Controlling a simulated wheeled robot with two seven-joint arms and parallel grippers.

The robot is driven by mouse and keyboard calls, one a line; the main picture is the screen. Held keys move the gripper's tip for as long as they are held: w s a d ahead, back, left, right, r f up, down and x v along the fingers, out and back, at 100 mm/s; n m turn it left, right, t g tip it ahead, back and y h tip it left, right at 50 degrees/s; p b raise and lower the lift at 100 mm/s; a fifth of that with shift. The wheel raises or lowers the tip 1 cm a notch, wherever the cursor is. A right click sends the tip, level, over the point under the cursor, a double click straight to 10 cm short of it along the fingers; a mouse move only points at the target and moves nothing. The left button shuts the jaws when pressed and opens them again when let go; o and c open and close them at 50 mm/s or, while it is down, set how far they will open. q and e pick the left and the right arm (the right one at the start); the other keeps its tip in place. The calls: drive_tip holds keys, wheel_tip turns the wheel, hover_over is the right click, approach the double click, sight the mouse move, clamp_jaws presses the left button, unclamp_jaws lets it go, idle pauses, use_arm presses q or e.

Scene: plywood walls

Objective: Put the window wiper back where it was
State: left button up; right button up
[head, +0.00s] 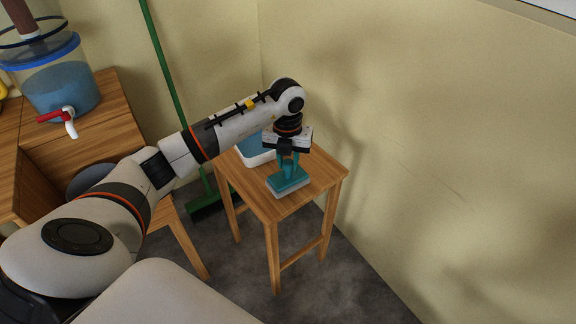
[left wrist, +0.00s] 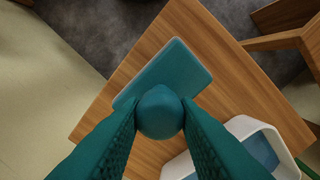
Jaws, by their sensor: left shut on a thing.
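The teal window wiper (head: 288,181) has a flat rectangular head with a pale underside and a knob-like handle. It is at the front part of a small wooden stool (head: 323,178), on or just above its top; I cannot tell which. My left gripper (head: 289,160) points down over it, and its teal fingers are shut on the handle. In the left wrist view the wiper's head (left wrist: 176,72) shows beyond the round handle end (left wrist: 159,112), between the two fingers. A white tub (head: 262,158) with blue inside stands behind it on the stool, partly hidden by my arm. My right gripper is not in view.
A green broom (head: 172,82) leans in the corner behind my left arm. A wooden cabinet (head: 95,130) at left carries a clear water container (head: 60,88) with a red-handled tap. The wall is close on the stool's right side.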

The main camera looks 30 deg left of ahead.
use_arm(q)
drive_tip(key=shift+f, duration=0.95)
drive_tip(key=o, duration=0.9)
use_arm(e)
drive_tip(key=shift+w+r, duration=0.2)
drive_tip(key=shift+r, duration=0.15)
use_arm(q)
drive_tip(key=shift+r, duration=0.2)
